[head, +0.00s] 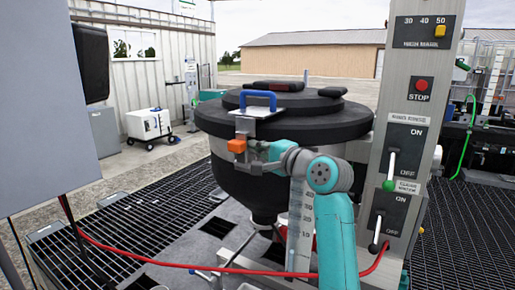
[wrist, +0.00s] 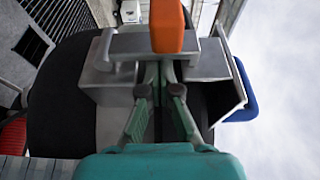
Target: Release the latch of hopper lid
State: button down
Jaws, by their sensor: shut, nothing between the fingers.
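The black hopper lid (head: 300,105) sits closed on the dark hopper (head: 245,182) and has a blue handle (head: 258,96). The orange latch piece (head: 237,146) is at the rim, below a metal plate under that handle. In the wrist view the orange piece (wrist: 166,28) is at top centre on a grey metal bar (wrist: 125,45). The blue handle (wrist: 243,92) shows at the right there. My gripper (head: 252,152) is beside the latch, and its fingers (wrist: 161,72) are shut and empty at the bar. I cannot tell whether they touch it.
A control post (head: 408,140) with a red stop button (head: 421,85) and two levers stands right of the hopper. A red hose (head: 200,266) crosses low in front. Grating (head: 125,225) lies to the left. A grey panel (head: 40,120) fills the left edge.

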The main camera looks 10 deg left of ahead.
aim_at(244, 162)
jog(key=shift+s+n, duration=0.25)
jog(key=shift+n, duration=0.25)
jog(key=s+n, duration=0.1)
jog(key=n, duration=0.1)
jog(key=n+y, duration=0.1)
jog(key=shift+s+a+n+t, duration=0.3)
jog(key=shift+s+a+n, duration=0.05)
jog(key=shift+a+n, duration=0.05)
jog(key=n+y, duration=0.1)
jog(key=n, duration=0.1)
jog(key=s+n+y, duration=0.1)
jog(key=n, duration=0.1)
jog(key=s+f+n, duration=0.1)
jog(key=n, duration=0.1)
jog(key=shift+a+g+y, duration=0.35)
jog(key=shift+g+y, duration=0.05)
jog(key=shift+s+a+f, duration=0.2)
jog(key=shift+s+f, duration=0.25)
jog(key=shift+s, duration=0.05)
jog(key=shift+s+f, duration=0.1)
jog(key=shift+f, duration=0.1)
jog(key=shift+s+a+f, duration=0.1)
jog(key=shift+f, duration=0.25)
